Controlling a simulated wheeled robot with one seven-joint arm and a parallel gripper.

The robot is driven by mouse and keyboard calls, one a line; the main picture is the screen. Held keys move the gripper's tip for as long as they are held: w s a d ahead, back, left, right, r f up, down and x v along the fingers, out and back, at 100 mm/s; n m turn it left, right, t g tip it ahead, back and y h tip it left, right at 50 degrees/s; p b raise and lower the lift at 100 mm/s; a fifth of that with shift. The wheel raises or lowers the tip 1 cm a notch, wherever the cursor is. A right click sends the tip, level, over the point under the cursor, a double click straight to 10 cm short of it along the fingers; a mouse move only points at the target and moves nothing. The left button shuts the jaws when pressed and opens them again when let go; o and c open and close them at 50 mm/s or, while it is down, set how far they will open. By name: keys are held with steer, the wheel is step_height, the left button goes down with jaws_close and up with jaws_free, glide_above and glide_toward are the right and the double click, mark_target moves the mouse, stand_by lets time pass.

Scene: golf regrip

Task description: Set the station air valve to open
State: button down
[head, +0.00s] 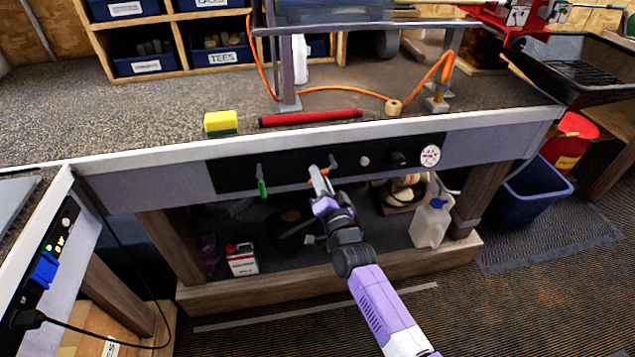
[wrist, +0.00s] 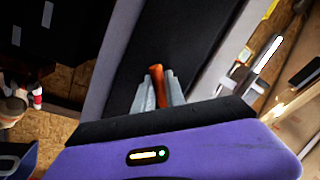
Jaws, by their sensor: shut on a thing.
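A black panel (head: 228,176) runs along the front of the bench. An orange valve lever (head: 324,173) sits on it near the middle, mostly covered by my gripper in the head view. My gripper (head: 318,178) is at the panel, shut on the orange lever. In the wrist view the lever (wrist: 157,72) shows between the two grey fingers (wrist: 158,88). A green-handled lever (head: 262,187) hangs straight down farther left on the panel. I cannot read any label telling which lever is the station air valve. The orange lever's exact angle is hard to tell.
A round gauge (head: 430,155) and a dark knob (head: 399,158) sit right of the gripper. A red tube (head: 310,118) and a yellow sponge (head: 220,121) lie on the bench top. A white jug (head: 431,222) and red-capped container (head: 242,260) stand on the lower shelf.

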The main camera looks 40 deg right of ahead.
steer(key=m, duration=0.1)
steer(key=r+m, duration=0.1)
steer(key=m, duration=0.1)
steer(key=m+h+p, duration=0.1)
steer(key=shift+w+a+r, duration=0.25)
steer(key=shift+a, duration=0.15)
steer(key=shift+a+r+m+g+h+p, duration=0.1)
steer(key=shift+r+m+g+h+p, duration=0.25)
steer(key=shift+m, duration=1.05)
steer(key=shift+r+m+g+h+p, duration=0.1)
steer(key=shift+r+m+h+p, duration=0.3)
steer(key=shift+m, duration=1)
steer(key=shift+r, duration=0.15)
steer(key=c, duration=1.4)
jaws_free()
steer(key=v, duration=0.7)
steer(key=shift+s+a, duration=0.2)
steer(key=shift+s, duration=0.05)
